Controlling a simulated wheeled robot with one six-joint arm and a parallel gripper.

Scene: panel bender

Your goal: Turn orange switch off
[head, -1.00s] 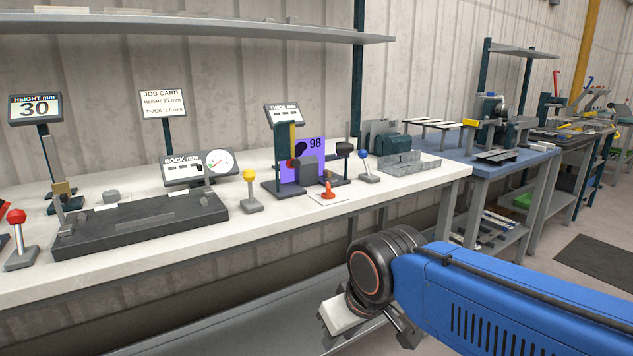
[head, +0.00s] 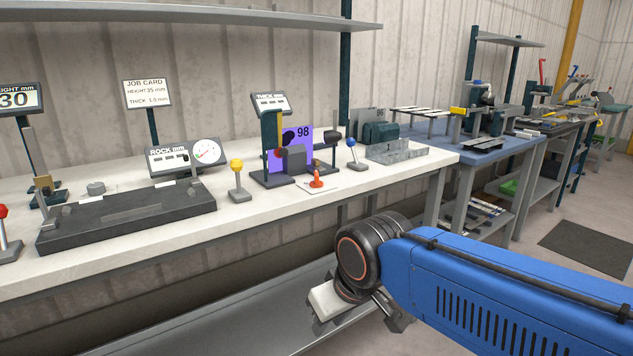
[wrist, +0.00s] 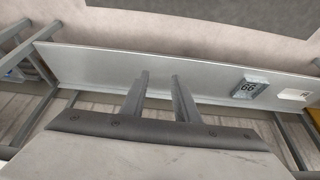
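A small orange switch (head: 316,180) stands upright on a pale plate on the white bench (head: 255,210), in front of a purple panel marked 98. My gripper (wrist: 160,78) shows in the wrist view with its two fingers apart and nothing between them. In the head view my arm is low at the front right, in front of the bench and below its top, well apart from the switch. The switch does not show in the wrist view.
Levers with yellow (head: 237,165), blue (head: 351,142) and red (head: 3,212) knobs stand on the bench. A thickness display (head: 270,104) stands behind the orange switch. A grey lower shelf (head: 230,318) runs under the bench. A blue table (head: 500,157) adjoins at the right.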

